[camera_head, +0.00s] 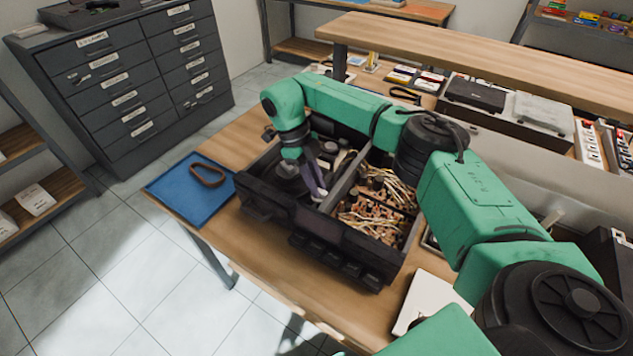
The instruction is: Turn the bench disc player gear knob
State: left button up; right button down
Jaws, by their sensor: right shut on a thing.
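The bench disc player (322,246) is an open black chassis on the wooden bench. Its left bay holds dark round mechanical parts, and its right bay is full of loose pale wires over brown circuitry. My green right arm reaches over it from the right and bends down into the left bay. My right gripper (317,193) points down inside that bay, its grey-purple fingers close together on a small part, apparently the gear knob. The knob itself is hidden by the fingers and too small to make out. My left gripper is not in view.
A blue mat (180,195) with a brown ring-shaped band (208,175) lies left of the player. A white sheet (428,300) lies at its right. A grey drawer cabinet (130,85) stands behind left. A raised shelf (480,60) runs along the back of the bench.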

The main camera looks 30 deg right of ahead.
jog(key=shift+n, duration=0.3)
jog(key=c, duration=0.8)
grip_release()
jog(key=shift+c, duration=0.2)
jog(key=shift+w+a+r, duration=0.2)
jog(key=shift+w+r, duration=0.05)
jog(key=shift+r, duration=0.25)
jog(key=v, duration=0.4)
jog(key=shift+r, duration=0.15)
jog(key=p+v, duration=0.3)
jog(key=v, duration=0.6)
jog(key=shift+r, duration=0.15)
jog(key=shift+s+a, duration=0.1)
